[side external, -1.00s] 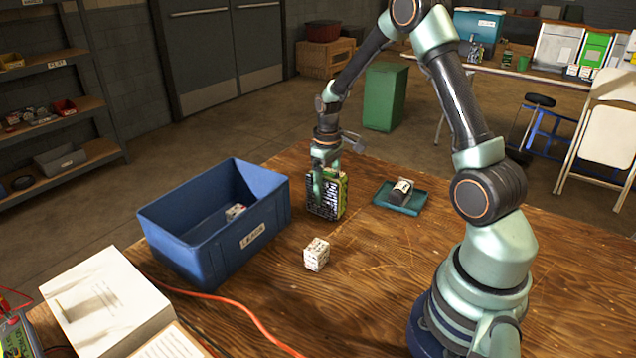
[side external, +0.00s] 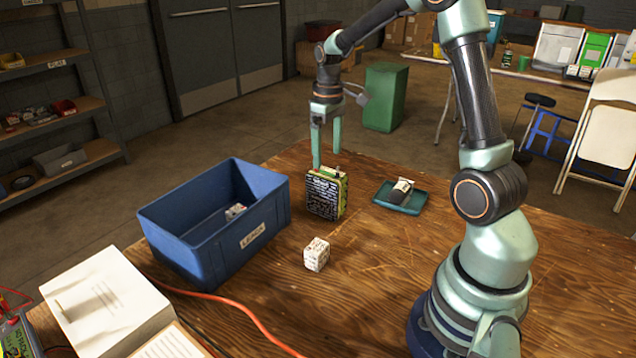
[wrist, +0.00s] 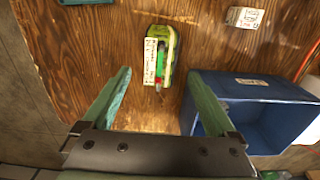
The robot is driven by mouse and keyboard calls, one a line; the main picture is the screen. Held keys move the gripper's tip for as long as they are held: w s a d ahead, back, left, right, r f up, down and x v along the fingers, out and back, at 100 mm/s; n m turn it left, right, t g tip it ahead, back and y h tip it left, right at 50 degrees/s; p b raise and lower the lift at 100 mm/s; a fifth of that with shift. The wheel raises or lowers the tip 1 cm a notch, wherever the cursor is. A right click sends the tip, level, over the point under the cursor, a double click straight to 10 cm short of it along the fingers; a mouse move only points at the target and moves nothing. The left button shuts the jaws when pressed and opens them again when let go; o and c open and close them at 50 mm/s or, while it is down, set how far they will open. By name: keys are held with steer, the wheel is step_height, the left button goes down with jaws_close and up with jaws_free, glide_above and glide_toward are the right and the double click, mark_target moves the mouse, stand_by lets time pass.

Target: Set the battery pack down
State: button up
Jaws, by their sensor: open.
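The battery pack (side external: 325,195), a black block with pale print and a yellow-green side, stands upright on the wooden table, between the blue bin and the teal tray. In the wrist view the battery pack (wrist: 160,60) shows from above, beyond the fingertips. My gripper (side external: 327,160) is open and empty, its fingers pointing down just above the pack's top. In the wrist view my gripper (wrist: 158,80) has its two green fingers spread wide, with nothing between them.
A blue bin (side external: 190,245) with a small white item inside stands left of the pack. A small white printed box (side external: 316,254) sits in front. A teal tray (side external: 417,204) holds a dark item. An orange cable and an open book lie at the front left.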

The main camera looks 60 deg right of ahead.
steer(key=shift+r, duration=0.85)
steer(key=s+a+r+t, duration=0.2)
steer(key=s+a+r, duration=0.2)
steer(key=a, duration=0.5)
steer(key=s+a+r+t, duration=0.3)
steer(key=s+a, duration=0.3)
steer(key=a, duration=0.3)
steer(key=shift+r+t, duration=0.3)
steer(key=shift+r, duration=0.2)
